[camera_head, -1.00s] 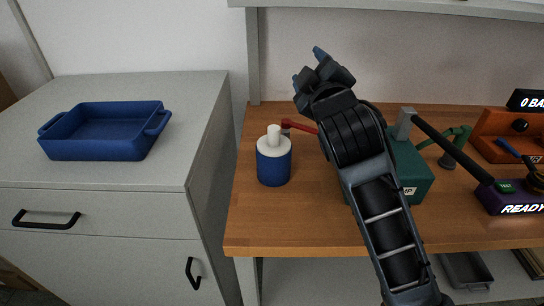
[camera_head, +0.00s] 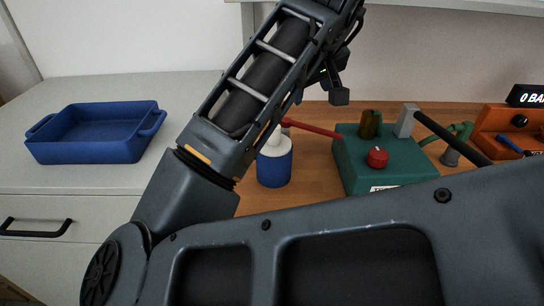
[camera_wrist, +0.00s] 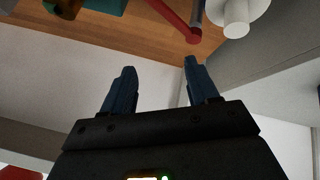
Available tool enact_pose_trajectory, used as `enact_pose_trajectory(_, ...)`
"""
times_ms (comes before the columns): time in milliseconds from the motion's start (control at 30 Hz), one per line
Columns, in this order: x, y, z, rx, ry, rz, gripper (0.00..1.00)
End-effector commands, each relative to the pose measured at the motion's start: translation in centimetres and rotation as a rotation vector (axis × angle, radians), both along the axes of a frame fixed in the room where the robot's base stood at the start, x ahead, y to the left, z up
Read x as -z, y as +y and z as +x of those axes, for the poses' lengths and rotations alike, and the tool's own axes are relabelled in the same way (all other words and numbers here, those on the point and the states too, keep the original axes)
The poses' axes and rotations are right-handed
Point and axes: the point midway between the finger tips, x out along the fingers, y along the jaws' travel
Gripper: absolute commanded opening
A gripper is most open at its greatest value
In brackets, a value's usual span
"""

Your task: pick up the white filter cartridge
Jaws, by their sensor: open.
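A blue cylinder (camera_head: 274,167) with a white top (camera_head: 272,143) stands upright on the wooden bench. My arm partly covers the white top in the head view. In the wrist view the white top (camera_wrist: 238,17) is a disc with a round post, at the upper right edge. No other white cartridge shows; I cannot tell if this white part is a separate cartridge. My gripper (camera_wrist: 163,80) is open, with nothing between its two blue-grey fingers. The cylinder lies beyond the fingertips and to their right in the wrist view. In the head view my forearm crosses in front of the cylinder.
A green box (camera_head: 358,165) with a red knob (camera_head: 377,157) and a red lever (camera_head: 312,129) stands right of the cylinder. Farther right are a grey post with a black bar (camera_head: 452,137) and an orange unit (camera_head: 497,130). A blue tray (camera_head: 95,148) sits on the left cabinet.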

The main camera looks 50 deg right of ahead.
Motion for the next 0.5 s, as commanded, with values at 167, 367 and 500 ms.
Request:
enact_pose_trajectory(167,1.4,4.5,1.1,-0.065,-0.009,0.233,0.59)
enact_pose_trajectory(367,1.9,6.8,1.6,-0.105,-0.01,0.339,0.59)
enact_pose_trajectory(500,3.0,6.8,2.0,-0.108,-0.007,0.346,0.59)
